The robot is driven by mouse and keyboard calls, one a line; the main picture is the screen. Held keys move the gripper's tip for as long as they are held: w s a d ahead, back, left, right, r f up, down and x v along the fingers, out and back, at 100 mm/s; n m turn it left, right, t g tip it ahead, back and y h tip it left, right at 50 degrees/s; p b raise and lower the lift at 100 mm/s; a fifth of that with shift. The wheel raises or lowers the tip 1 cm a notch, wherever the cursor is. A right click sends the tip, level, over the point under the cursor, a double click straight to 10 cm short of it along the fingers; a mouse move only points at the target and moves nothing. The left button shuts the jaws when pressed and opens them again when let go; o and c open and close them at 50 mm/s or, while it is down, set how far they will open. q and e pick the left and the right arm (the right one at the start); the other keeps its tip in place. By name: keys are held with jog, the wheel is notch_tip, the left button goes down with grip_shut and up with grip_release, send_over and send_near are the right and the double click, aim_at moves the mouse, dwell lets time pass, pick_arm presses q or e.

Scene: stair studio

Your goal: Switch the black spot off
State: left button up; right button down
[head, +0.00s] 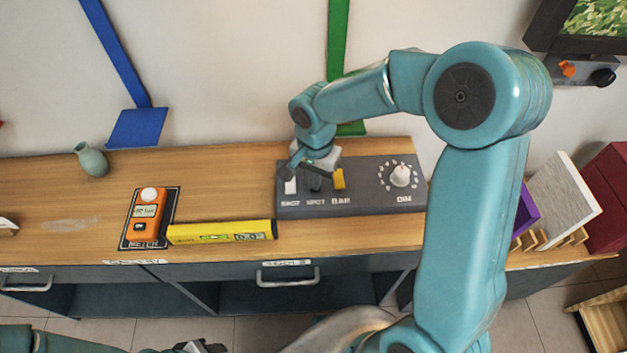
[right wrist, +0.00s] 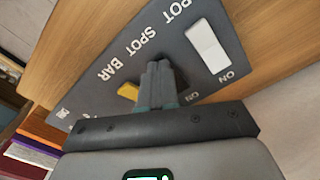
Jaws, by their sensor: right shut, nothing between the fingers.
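A dark grey switch panel (head: 365,198) lies on the wooden counter in the head view. It has a white switch (head: 290,186) at the left, a black spot switch (head: 315,186), a yellow bar switch (head: 339,180) and a white dim dial (head: 400,175). My right gripper (right wrist: 157,68) is shut and empty, its fingers over the panel between the white switch (right wrist: 208,45) and the yellow switch (right wrist: 128,91). My left gripper (head: 203,347) shows only partly at the bottom edge, away from the panel.
A yellow level (head: 222,231) and an orange meter (head: 144,213) lie left of the panel. A grey-green vase (head: 92,159) stands farther left. Purple, white and red boards (head: 563,200) stand at the right. A drawer handle (head: 289,277) sticks out below the counter edge.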

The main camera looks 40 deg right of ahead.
notch_tip(320, 180, up, 7)
jog(key=p, duration=0.4)
jog(key=shift+p, duration=0.3)
dwell(0.4)
jog(key=shift+s, duration=0.1)
